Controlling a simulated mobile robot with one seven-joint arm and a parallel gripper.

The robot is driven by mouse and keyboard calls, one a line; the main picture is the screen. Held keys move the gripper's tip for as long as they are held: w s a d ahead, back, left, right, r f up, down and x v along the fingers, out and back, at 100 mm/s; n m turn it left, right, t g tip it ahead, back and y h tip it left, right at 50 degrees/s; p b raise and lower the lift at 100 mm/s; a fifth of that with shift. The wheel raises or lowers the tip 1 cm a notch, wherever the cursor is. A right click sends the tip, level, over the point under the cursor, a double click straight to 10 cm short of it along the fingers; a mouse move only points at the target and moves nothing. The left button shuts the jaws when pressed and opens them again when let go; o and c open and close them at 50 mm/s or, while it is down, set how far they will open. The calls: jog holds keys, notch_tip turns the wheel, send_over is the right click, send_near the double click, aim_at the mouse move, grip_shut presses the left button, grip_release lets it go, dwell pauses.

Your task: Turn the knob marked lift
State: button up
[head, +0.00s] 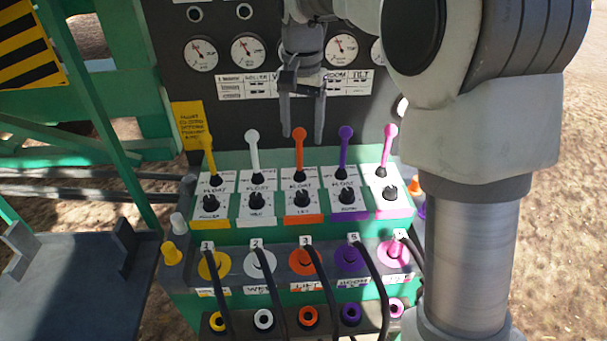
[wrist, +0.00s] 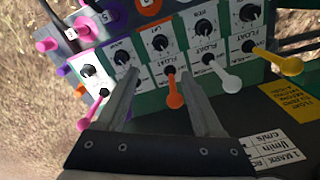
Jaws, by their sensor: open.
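The lift knob (head: 302,199) is a small black dial on a white plate with an orange label strip, in the middle column of the green control panel. The orange lever (head: 299,150) rises just behind it. The wrist view also shows the lift knob (wrist: 161,43) and the orange lever (wrist: 174,92). My gripper (head: 303,139) is open and empty, its fingers pointing down. In the head view its fingertips appear on either side of the orange lever's top. In the wrist view the fingers (wrist: 158,75) flank that lever, with the knob beyond the tips. I cannot tell whether they touch anything.
White (head: 253,150) and purple (head: 344,150) levers stand beside the orange one, with yellow and pink levers farther out. Similar black knobs sit in each column. Hoses (head: 320,280) run from coloured ports below. Gauges (head: 249,52) line the dark back panel.

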aim_at(302, 193)
notch_tip(302, 193, down, 18)
jog(key=shift+r+b, duration=0.2)
jog(key=shift+b, duration=0.8)
grip_shut()
